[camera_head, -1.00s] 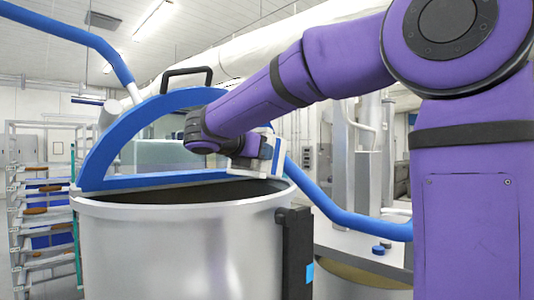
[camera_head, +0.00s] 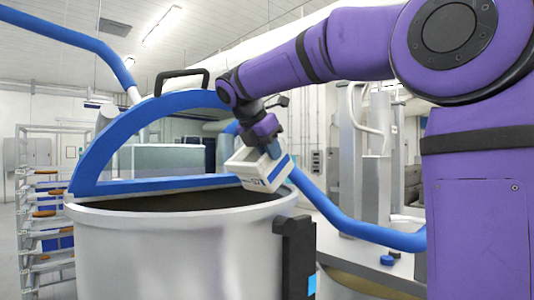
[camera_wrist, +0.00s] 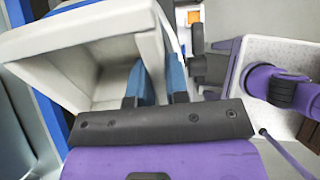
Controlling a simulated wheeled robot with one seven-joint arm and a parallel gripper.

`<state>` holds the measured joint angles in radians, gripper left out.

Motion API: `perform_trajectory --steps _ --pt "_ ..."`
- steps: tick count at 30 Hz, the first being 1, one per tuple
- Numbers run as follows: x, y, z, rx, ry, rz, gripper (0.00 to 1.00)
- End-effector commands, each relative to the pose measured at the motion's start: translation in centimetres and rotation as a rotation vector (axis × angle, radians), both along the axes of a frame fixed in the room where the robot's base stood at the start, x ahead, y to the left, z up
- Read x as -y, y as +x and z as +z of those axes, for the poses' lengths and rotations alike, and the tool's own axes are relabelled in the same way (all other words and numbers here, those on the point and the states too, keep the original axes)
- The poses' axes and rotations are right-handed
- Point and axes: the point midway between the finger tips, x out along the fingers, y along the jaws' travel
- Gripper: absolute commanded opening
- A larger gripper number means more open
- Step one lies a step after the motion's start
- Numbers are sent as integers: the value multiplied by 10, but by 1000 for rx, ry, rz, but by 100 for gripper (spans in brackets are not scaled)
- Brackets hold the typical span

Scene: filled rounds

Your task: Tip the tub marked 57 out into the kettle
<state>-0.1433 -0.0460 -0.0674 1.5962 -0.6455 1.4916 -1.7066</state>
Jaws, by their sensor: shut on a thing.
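The kettle (camera_head: 180,250) is a large steel vessel with a dark open mouth and a blue-rimmed lid raised at its back. The white tub (camera_head: 259,170) has a blue band and a mark that looks like 57. It hangs tilted above the right side of the kettle's mouth. My gripper (camera_head: 268,146) is shut on the tub's upper side. In the wrist view the tub (camera_wrist: 85,50) shows its open end and pale inner walls, with no contents visible in the part I see. The blue fingers of my gripper (camera_wrist: 155,85) grip its wall.
A blue rail (camera_head: 350,222) curves past the kettle on the right. A black bracket (camera_head: 296,250) stands on the kettle's right wall. A shelf rack (camera_head: 45,220) is at the left. A steel machine (camera_head: 365,160) stands behind at the right.

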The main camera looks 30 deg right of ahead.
Motion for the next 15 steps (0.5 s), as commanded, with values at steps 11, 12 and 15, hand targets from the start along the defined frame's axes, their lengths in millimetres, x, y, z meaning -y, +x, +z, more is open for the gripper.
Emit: perform_trajectory --steps 11,12,15 --pt "10 3 26 -82 356 -4 0" --pt "11 3 29 -90 393 -5 0" --pt "11 3 35 -112 476 -4 0"
